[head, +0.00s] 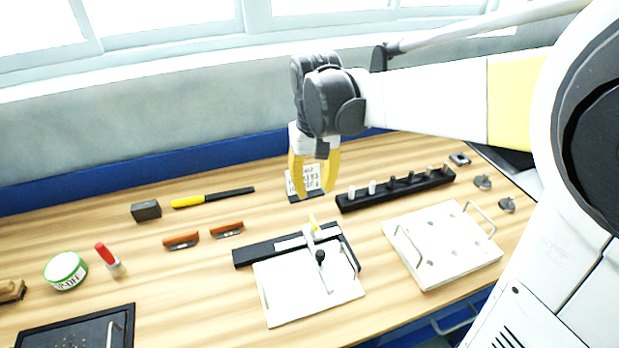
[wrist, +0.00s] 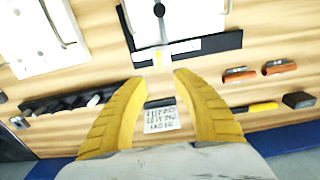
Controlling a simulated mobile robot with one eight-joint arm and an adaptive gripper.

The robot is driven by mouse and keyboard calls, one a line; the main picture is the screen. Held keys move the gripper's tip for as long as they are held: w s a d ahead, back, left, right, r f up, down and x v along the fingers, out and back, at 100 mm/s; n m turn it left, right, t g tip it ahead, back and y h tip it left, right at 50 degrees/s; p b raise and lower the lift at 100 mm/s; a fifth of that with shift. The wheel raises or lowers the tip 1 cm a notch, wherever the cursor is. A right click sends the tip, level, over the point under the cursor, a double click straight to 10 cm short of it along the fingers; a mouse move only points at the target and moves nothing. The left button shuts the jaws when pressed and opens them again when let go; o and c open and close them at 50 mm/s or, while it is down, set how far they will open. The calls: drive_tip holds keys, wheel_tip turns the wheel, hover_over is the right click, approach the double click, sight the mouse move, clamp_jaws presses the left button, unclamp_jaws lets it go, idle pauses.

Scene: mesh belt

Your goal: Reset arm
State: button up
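My gripper (head: 315,182) has yellow fingers and hangs pointing down above the back half of the wooden table (head: 215,285). In the wrist view the two fingers (wrist: 158,78) stand apart with nothing between them. Below and behind them is a small card with printed characters (head: 303,180), which also shows in the wrist view (wrist: 160,118). My arm reaches in from the right, with the elbow and wrist bent.
A white board with a black bar (head: 310,297) lies in front of the gripper. A white plate with handles (head: 445,240) and a black rack with pegs (head: 397,190) are at right. Orange-handled tools (head: 182,240), a yellow-handled file (head: 213,197) and a green-lidded tin (head: 65,271) are at left.

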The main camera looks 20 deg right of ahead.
drive_tip(key=shift+r, duration=0.4)
drive_tip(key=shift+s, duration=0.1)
drive_tip(key=s+t, duration=0.7)
drive_tip(key=s, duration=0.5)
drive_tip(key=shift+s+r, duration=0.25)
drive_tip(key=shift+s, duration=0.05)
